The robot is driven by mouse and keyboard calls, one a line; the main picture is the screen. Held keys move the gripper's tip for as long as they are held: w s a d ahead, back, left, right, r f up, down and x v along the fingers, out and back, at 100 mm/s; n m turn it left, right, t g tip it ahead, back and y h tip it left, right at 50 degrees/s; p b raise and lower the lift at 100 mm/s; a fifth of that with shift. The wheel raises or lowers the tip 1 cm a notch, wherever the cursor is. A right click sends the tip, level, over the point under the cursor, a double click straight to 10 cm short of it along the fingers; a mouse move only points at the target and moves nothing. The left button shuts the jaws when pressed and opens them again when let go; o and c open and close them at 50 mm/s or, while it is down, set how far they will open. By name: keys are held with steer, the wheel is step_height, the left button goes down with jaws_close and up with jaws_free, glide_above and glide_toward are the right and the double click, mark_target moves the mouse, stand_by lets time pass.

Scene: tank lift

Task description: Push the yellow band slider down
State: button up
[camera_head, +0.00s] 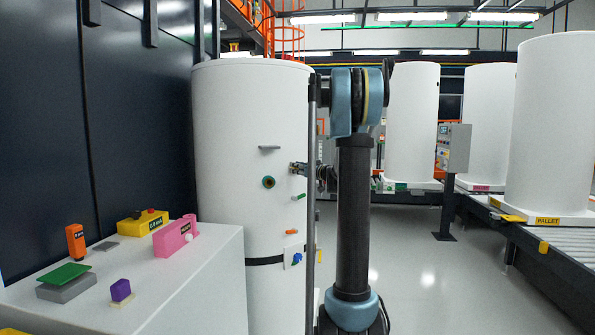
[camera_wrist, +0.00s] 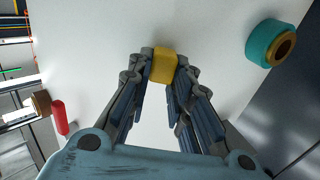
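The yellow slider (camera_wrist: 163,67) is a small rounded block against the white tank wall in the wrist view. My gripper (camera_wrist: 165,72) has a fingertip at each side of it and appears closed on it, with no clear gap. In the head view my gripper (camera_head: 298,168) reaches the right side of the tall white tank (camera_head: 235,120) from behind my arm, at mid-height. The slider cannot be made out there, hidden at the fingertips. A black band circles the tank lower down.
A teal ring with a brown centre (camera_wrist: 272,44) sits beside the gripper; a red peg (camera_wrist: 60,118) is on the other side. Green (camera_head: 299,197) and orange (camera_head: 291,232) pegs lie below the gripper. A white bench (camera_head: 190,285) with several coloured items stands at left.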

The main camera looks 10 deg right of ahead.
steer(key=o, duration=0.4)
steer(key=v, duration=1.2)
steer(key=shift+f, duration=0.1)
